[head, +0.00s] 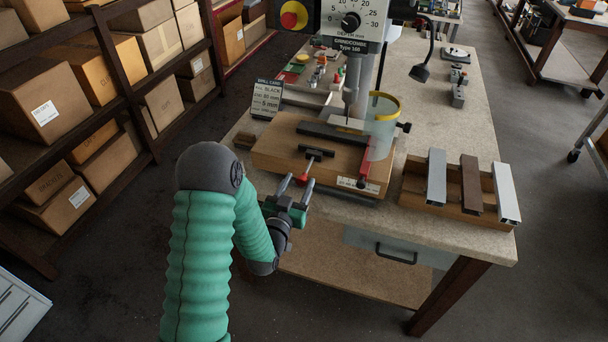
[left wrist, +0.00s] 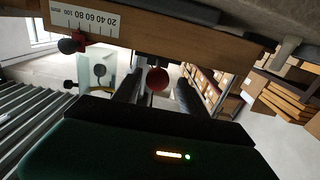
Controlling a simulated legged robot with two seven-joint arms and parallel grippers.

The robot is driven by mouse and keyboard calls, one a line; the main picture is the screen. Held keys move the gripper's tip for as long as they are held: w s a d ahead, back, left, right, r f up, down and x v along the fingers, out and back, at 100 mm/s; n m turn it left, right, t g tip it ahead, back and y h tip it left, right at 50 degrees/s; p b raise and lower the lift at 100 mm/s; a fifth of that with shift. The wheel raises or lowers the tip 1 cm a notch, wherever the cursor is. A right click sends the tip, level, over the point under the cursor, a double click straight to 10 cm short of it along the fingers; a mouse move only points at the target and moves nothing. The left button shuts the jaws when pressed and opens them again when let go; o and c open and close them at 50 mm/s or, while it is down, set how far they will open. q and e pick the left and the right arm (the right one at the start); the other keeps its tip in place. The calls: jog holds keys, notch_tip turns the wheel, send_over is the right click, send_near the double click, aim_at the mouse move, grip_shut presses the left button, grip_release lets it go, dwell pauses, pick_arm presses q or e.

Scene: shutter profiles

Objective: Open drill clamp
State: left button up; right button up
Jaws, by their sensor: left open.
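The drill clamp (head: 315,153) is a dark bar on the wooden drill board, with a rod running toward me to a red knob (head: 302,179). My left gripper (head: 296,187) is open at the board's front edge, with one finger on each side of this knob. In the left wrist view the round red knob (left wrist: 157,80) shows between the two dark fingers (left wrist: 157,92), with gaps on both sides. A dark profile piece (head: 333,133) lies on the board behind the clamp, under the drill. My right gripper is not in view.
A red stop arm (head: 364,160) and a clear guard (head: 381,125) with a yellow rim stand right of the clamp. A wooden tray (head: 423,194) holds grey, brown and white profiles. A black-lettered card (head: 266,98) stands at the left. Boxes fill the shelf (head: 135,95).

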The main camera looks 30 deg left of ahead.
aim_at(305, 173)
pick_arm(q)
jog(key=x, duration=0.4)
jog(key=shift+w+d, duration=0.2)
jog(key=shift+w, duration=0.15)
jog(key=shift+a, duration=0.1)
grip_shut()
dwell(0.9)
